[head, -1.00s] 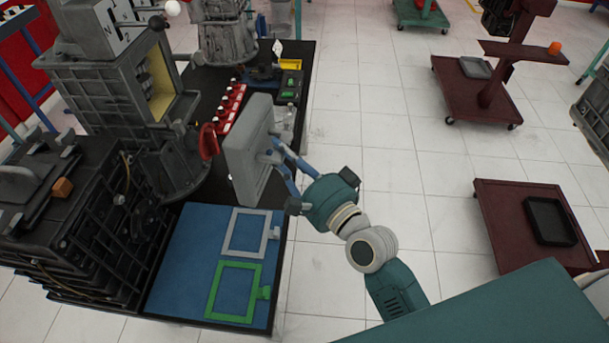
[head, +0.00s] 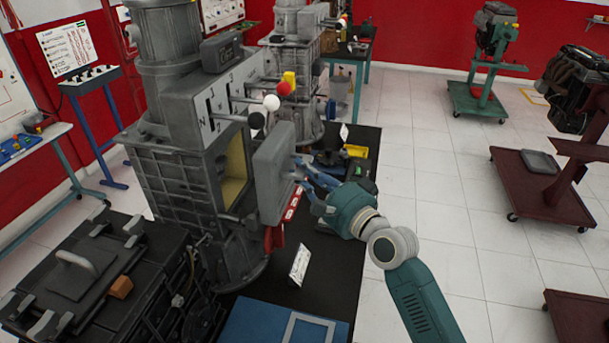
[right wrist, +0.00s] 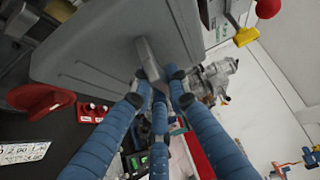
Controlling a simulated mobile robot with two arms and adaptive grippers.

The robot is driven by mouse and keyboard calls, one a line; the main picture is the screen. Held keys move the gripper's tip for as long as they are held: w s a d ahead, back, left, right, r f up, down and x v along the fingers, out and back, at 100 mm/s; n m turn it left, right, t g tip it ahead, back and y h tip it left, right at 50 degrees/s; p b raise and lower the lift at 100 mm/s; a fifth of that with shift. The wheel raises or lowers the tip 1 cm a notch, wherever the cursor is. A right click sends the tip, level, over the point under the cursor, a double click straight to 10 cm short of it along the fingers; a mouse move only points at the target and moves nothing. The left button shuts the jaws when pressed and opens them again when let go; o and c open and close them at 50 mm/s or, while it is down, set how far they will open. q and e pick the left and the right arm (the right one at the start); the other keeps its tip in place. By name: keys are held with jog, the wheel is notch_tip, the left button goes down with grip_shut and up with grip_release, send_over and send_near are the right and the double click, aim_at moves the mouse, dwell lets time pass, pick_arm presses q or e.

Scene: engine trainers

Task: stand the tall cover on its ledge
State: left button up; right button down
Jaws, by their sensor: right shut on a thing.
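The tall cover (head: 270,178) is a grey rounded plate, held roughly upright beside the machine's opening (head: 233,165), which shows a yellowish inside. A gap remains between cover and opening in the head view. My right gripper (head: 302,174) is shut on the cover's handle from the right. In the right wrist view the cover (right wrist: 95,55) fills the upper left, and the blue fingers (right wrist: 160,88) close around its grey handle (right wrist: 147,58). A red curved part (head: 272,240) sits below the cover; I cannot tell whether it is the ledge. My left gripper is out of view.
The grey gear machine (head: 180,170) has levers with red, white and black knobs (head: 270,103) just above the cover. A small white card (head: 299,265) stands on the black bench (head: 335,270). A blue mat (head: 262,322) lies at the front.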

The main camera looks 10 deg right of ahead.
aim_at(283, 170)
jog(key=shift+w+a+r, duration=0.15)
jog(key=shift+a+r, duration=0.2)
jog(key=shift+a, duration=0.25)
jog(key=shift+w+a+f, duration=0.1)
jog(key=shift+w+a, duration=0.2)
jog(key=shift+a, duration=0.3)
jog(key=shift+w+a, duration=0.3)
jog(key=shift+a, duration=0.3)
jog(key=shift+w+a, duration=0.25)
jog(key=shift+a, duration=0.4)
jog(key=shift+w+a, duration=0.15)
jog(key=shift+a, duration=0.15)
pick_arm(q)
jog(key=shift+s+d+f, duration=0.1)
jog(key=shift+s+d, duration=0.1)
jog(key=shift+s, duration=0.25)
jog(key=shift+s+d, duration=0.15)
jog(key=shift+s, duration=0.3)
pick_arm(e)
jog(key=shift+w+a, duration=0.25)
jog(key=shift+a, duration=0.4)
jog(key=shift+w+a, duration=0.25)
jog(key=shift+a, duration=0.35)
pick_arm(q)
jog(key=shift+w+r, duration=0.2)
pick_arm(e)
jog(key=shift+s, duration=0.1)
pick_arm(q)
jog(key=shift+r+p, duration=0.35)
jog(key=shift+p, duration=0.1)
